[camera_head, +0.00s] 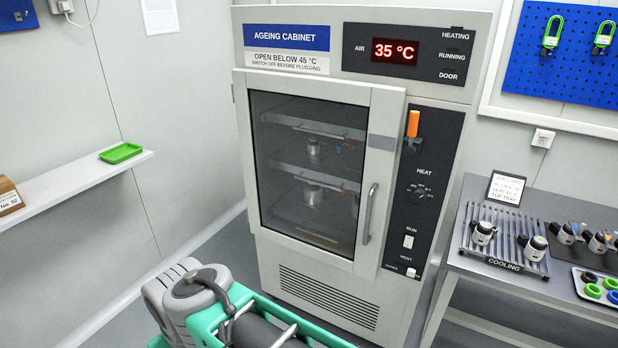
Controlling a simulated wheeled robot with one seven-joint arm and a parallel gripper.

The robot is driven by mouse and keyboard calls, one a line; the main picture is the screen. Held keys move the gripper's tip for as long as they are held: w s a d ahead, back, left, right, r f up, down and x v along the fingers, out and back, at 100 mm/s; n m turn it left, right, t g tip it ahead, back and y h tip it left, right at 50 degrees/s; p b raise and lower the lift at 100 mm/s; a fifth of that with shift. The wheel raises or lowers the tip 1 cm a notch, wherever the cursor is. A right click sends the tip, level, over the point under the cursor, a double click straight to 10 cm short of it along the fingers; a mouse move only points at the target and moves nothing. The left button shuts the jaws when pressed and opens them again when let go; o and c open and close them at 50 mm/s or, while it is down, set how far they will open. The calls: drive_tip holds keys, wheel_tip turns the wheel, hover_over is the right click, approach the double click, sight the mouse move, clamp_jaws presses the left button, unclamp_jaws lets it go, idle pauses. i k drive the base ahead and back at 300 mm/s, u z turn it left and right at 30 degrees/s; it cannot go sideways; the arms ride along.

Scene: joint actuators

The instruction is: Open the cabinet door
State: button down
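The ageing cabinet (318,295) stands upright in the middle of the head view. Its glass-windowed door (384,108) looks shut against the front. A vertical silver bar handle (368,214) is on the door's right side, and small hinge-like tabs show at its left edge. Just right of the door, an orange-tipped lever (413,124) points up on the black control panel (431,150). The red display (395,51) reads 35 °C. Through the glass I see shelves with small metal parts. My gripper is not in view, and nothing visible touches the handle.
A grey and teal structure (205,300) stands low in front of the cabinet's lower left. A bench (565,290) with a cooling rack (505,222) and parts is close on the right. A wall shelf (75,182) with a green tray (121,153) is at left.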

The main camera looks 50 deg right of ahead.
sight(385, 103)
drive_tip(key=z, duration=1.6)
drive_tip(key=k, duration=0.55)
drive_tip(key=u, duration=0.85)
drive_tip(key=i, duration=1.25)
drive_tip(key=z, duration=0.25)
